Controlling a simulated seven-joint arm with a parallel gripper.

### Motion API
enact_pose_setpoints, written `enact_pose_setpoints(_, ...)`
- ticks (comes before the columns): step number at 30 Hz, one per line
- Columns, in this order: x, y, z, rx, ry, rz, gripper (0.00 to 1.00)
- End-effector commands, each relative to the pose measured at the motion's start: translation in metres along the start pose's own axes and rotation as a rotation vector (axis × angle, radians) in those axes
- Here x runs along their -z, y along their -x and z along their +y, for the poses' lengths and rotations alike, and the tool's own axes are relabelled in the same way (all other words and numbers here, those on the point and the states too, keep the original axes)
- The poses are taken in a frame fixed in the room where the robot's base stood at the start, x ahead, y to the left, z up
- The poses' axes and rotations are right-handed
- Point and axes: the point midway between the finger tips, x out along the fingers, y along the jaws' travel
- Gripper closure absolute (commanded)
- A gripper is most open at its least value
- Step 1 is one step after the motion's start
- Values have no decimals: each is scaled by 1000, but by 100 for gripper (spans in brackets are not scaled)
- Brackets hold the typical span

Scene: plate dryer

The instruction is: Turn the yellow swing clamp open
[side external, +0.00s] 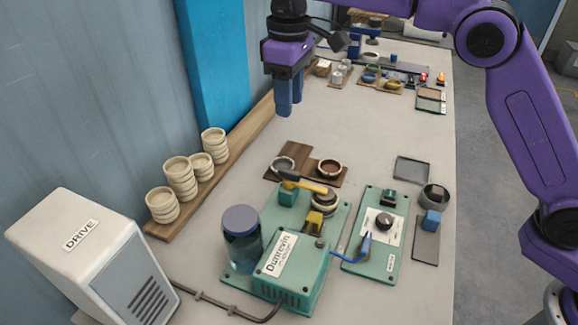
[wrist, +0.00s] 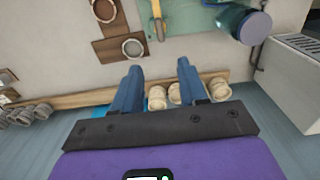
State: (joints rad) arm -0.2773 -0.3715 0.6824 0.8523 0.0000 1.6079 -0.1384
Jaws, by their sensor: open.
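In the wrist view the clamp (wrist: 157,10) shows at the top edge, partly cut off. My gripper (side external: 290,110) is open and empty, high above the bench and behind the clamp. In the wrist view its two blue fingers (wrist: 158,78) are spread apart, with the clamp beyond them.
A jar with a blue-grey lid (side external: 241,222) and a box with a nameplate (side external: 285,262) stand close to the clamp. Two rings sit on brown boards (side external: 300,172) behind it. Stacked cream cups (side external: 180,176) line a wooden shelf at left.

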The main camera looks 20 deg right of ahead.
Motion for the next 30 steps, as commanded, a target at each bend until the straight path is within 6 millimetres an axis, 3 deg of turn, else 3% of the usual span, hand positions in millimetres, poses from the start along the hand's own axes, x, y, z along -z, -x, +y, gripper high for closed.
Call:
enact_pose_setpoints(8, 0, -23, 1, 0, -1, -3, 57)
enact_pose_setpoints(30, 0, -154, 1, 0, -2, -2, 57)
